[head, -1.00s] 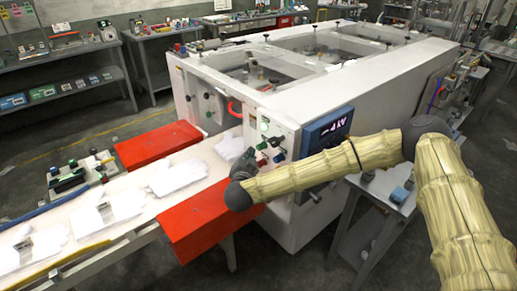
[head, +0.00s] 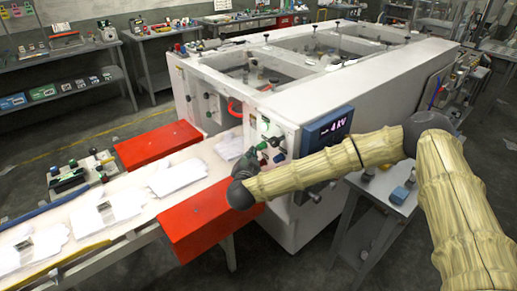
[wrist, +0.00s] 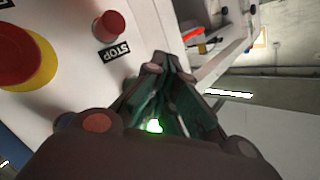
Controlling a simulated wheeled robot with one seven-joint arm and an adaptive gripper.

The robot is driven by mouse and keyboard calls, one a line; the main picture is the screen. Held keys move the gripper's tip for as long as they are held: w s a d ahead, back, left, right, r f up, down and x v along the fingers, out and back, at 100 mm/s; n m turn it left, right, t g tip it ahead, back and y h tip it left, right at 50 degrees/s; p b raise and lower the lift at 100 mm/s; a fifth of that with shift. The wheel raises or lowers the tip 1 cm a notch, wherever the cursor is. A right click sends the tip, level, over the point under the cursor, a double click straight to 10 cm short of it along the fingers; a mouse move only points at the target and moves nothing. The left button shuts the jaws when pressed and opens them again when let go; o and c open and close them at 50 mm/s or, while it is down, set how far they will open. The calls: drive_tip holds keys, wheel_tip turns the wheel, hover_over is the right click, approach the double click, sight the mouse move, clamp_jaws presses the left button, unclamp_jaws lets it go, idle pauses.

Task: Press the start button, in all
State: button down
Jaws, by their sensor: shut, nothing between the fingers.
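The control panel (head: 283,131) is on the near end of the white machine, with a green lamp-like spot (head: 263,123) and several knobs. In the wrist view, a red button (wrist: 108,26) sits above a black STOP label (wrist: 114,54). My gripper (head: 257,155) is at the panel with its fingers shut and empty. In the wrist view the fingertips of my gripper (wrist: 166,62) point at the white panel, right of the STOP label. A bright green light (wrist: 154,126) shows through between the fingers. I cannot tell whether the fingertips touch a button; they hide that spot.
A large red mushroom button on a yellow ring (wrist: 22,58) is at the left of the wrist view. A blue display (head: 327,131) is right of the panel. Red boxes (head: 210,217) flank the conveyor (head: 140,212) carrying white gloves. A small side table (head: 385,190) stands at right.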

drive_tip(key=shift+w+d, duration=0.25)
drive_tip(key=shift+d, duration=0.1)
idle(0.9)
drive_tip(key=shift+s+a, duration=0.1)
drive_tip(key=shift+a, duration=0.05)
drive_tip(key=shift+s+a, duration=0.4)
drive_tip(key=shift+a, duration=0.15)
drive_tip(key=shift+a, duration=0.1)
drive_tip(key=shift+s+a, duration=0.75)
drive_tip(key=shift+a, duration=0.25)
drive_tip(key=shift+s+a, duration=0.7)
drive_tip(key=shift+a, duration=0.25)
